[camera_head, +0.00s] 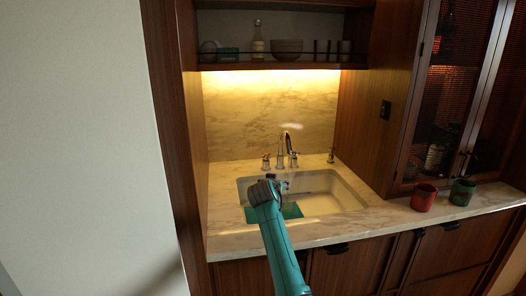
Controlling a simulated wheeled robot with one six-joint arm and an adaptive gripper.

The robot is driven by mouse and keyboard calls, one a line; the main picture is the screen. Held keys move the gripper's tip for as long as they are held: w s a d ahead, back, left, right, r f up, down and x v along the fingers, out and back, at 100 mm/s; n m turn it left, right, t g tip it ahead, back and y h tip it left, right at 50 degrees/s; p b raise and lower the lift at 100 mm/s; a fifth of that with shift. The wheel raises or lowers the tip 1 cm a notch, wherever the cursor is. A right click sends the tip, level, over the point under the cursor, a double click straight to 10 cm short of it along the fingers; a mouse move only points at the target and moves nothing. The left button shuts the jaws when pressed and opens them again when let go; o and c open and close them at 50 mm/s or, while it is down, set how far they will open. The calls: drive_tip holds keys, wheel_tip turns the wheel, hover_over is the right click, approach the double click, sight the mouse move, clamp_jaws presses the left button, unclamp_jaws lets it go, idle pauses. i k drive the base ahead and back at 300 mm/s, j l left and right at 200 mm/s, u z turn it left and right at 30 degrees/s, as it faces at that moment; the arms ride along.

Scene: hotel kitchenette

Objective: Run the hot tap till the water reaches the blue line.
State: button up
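A chrome tap (287,143) with a curved spout stands behind the white sink (335,191). Its left handle (265,161) has a reddish top; its right handle (294,160) looks plain chrome. My gripper (284,184) is over the left part of the sink, in front of and below the spout, apart from the handles. It is small and dark, so its finger opening is unclear. A flat teal patch (292,211) shows low in the sink on both sides of my arm. I cannot make out a blue line, and running water is not clear.
A red cup (423,197) and a green cup (462,192) stand on the marble counter right of the sink. A small dispenser (331,155) stands right of the tap. A shelf (290,65) with a bottle and bowls hangs above. A wooden panel (174,130) borders the left.

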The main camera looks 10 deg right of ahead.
sight(265, 156)
drive_tip(key=i, duration=0.85)
drive_tip(key=i+l, duration=0.25)
